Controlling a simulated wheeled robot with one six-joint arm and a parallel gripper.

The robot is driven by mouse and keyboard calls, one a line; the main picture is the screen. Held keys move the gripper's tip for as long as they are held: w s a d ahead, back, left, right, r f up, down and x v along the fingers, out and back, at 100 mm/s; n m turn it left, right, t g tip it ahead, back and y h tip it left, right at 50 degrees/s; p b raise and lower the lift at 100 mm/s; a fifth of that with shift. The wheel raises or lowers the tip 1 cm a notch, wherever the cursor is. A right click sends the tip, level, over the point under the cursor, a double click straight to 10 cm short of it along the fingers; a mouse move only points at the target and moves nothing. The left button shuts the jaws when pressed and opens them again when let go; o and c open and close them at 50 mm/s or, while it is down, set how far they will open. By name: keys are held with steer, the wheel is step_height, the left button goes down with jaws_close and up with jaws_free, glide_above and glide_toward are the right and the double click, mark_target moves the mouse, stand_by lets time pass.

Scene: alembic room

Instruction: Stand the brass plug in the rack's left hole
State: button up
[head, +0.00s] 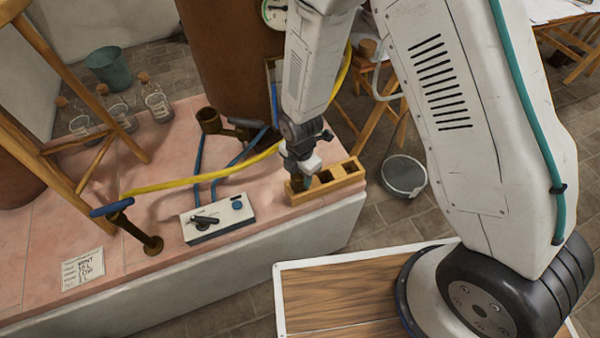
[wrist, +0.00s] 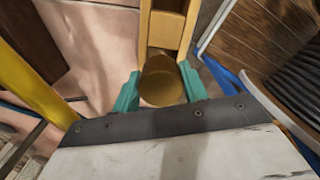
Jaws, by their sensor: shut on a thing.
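The wooden rack (head: 345,181) stands at the right end of the pink-tiled bench, with dark square holes along its top. My gripper (head: 302,180) is over the rack's left end and points down. In the wrist view its teal fingers (wrist: 160,92) are shut on the brass plug (wrist: 162,82), one on each side. The plug shows as a round brass top at the near end of the rack (wrist: 188,28). It lines up with the rack's left end. How deep it sits in the left hole is hidden by the plug and fingers.
A white switch box (head: 218,218) with a lever lies left of the rack. A yellow hose (head: 205,178) and blue pipes (head: 198,160) run behind it. A valve post (head: 150,240) and a paper note (head: 82,269) are farther left. The bench edge is just in front of the rack.

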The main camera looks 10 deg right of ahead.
steer(key=shift+f, duration=1.35)
stand_by(2.5)
steer(key=o, duration=1.1)
steer(key=shift+o, duration=0.2)
steer(key=shift+r, duration=3.5)
